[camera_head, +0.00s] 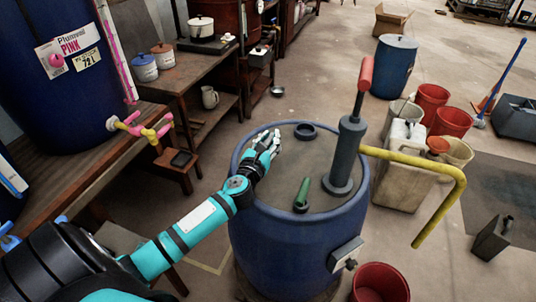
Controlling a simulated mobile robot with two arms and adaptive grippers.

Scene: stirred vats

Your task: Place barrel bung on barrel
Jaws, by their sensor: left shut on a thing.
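The barrel (290,250) is a large blue drum in the middle of the head view, with a flat grey-brown top. A dark raised ring (305,131) sits on the far part of that top. My left gripper (270,138) is over the far left part of the barrel's top, left of the ring and apart from it in the picture. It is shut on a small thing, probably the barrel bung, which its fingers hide. I cannot tell its height above the top. My right gripper is not in view.
A grey hand pump (344,157) with a red handle and a yellow spout (436,181) stands on the barrel. A red bucket (381,283) is at front right. A wooden bench (85,165) borders the left.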

